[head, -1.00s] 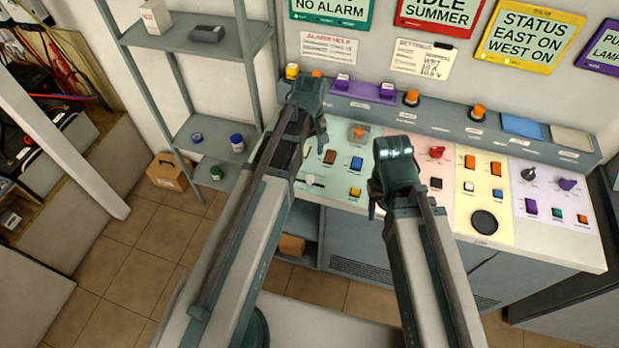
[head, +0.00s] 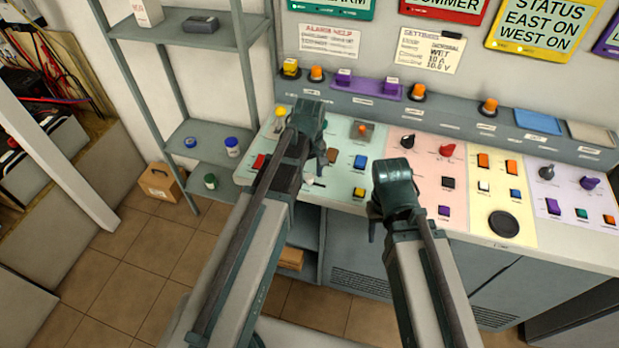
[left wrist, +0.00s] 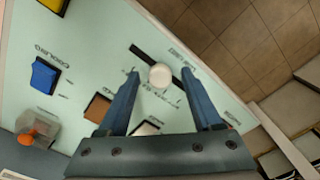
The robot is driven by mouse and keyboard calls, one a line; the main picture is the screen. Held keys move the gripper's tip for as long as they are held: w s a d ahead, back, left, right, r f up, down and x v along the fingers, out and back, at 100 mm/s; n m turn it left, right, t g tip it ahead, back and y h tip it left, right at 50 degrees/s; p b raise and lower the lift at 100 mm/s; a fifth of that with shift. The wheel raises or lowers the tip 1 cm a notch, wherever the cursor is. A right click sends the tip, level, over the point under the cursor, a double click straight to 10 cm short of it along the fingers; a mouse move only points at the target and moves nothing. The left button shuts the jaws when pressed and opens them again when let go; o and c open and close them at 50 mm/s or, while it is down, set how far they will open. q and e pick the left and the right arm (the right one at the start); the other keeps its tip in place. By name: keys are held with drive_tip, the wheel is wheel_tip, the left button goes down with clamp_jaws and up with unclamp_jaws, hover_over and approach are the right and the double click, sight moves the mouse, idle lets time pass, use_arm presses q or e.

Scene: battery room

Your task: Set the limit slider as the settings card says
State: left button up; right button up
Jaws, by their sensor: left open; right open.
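The limit slider's round white knob (left wrist: 160,75) sits in a dark slot on the pale green panel in the left wrist view. Its label is too blurred to read. In the head view the knob is a small white spot (head: 309,182) partly hidden by my left arm. My left gripper (left wrist: 159,88) is open, its two blue fingers on either side of the knob with gaps; contact does not show. It also shows in the head view (head: 319,160). My right gripper (head: 376,222) is open over the console's front edge. The settings card (head: 430,50) shows "WET", "10 A" and apparently "10.0 V".
A blue button (left wrist: 44,75), a brown button (left wrist: 98,107) and an orange-capped switch (left wrist: 35,137) are near the slider. A red knob (head: 447,150) and other controls cover the console to the right. A grey shelf (head: 200,140) stands to the left.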

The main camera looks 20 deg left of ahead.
use_arm(q)
clamp_jaws()
idle(0.3)
idle(1.1)
